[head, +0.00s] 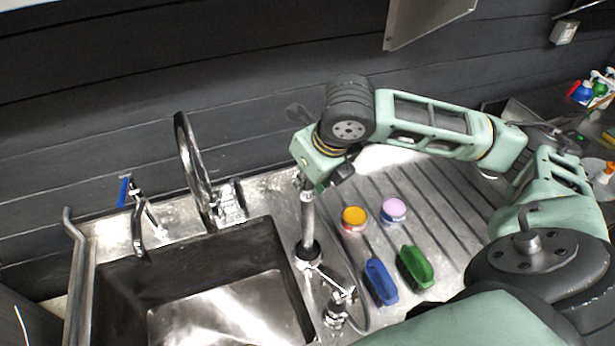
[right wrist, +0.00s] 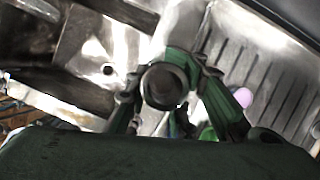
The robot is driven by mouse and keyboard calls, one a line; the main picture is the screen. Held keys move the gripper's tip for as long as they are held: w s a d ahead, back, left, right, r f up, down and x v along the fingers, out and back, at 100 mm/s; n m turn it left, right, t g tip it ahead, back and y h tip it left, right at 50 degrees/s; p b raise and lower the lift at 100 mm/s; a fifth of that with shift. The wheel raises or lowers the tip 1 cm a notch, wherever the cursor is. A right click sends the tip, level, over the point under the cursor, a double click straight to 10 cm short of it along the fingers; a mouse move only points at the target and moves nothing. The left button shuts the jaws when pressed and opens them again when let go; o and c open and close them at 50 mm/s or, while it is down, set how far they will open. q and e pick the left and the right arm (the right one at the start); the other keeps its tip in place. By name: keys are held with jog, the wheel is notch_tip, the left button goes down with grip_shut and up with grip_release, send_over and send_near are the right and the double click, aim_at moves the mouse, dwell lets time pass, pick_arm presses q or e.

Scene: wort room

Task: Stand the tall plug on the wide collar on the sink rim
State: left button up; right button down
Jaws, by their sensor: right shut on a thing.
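The tall plug (head: 308,215) is a slim grey metal tube, held about upright over the sink's right rim in the head view. My right gripper (head: 304,184) is shut on its upper end. In the right wrist view my right gripper's green fingers stand on both sides of a dark round end, which looks like the plug (right wrist: 165,86). A wide round metal collar (head: 308,254) shows at the tube's foot on the sink rim. I cannot tell whether the tube touches it or hangs just above. My left gripper is not in view.
The dark sink basin (head: 200,285) lies left of the plug. A chrome lever fitting (head: 336,308) stands close in front. A blue brush (head: 380,282), green brush (head: 415,267), yellow-topped pot (head: 354,217) and pink-topped pot (head: 394,209) occupy the ribbed drainboard. A curved faucet (head: 190,165) rises behind.

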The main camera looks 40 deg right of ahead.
jog(key=shift+f, duration=0.55)
dwell(0.5)
jog(key=shift+f+p, duration=0.15)
jog(key=shift+p, duration=0.3)
dwell(0.4)
jog(key=c, duration=1.4)
grip_release()
jog(key=shift+o, duration=0.2)
jog(key=shift+f, duration=0.1)
jog(key=shift+s, duration=0.1)
jog(key=v, duration=1.2)
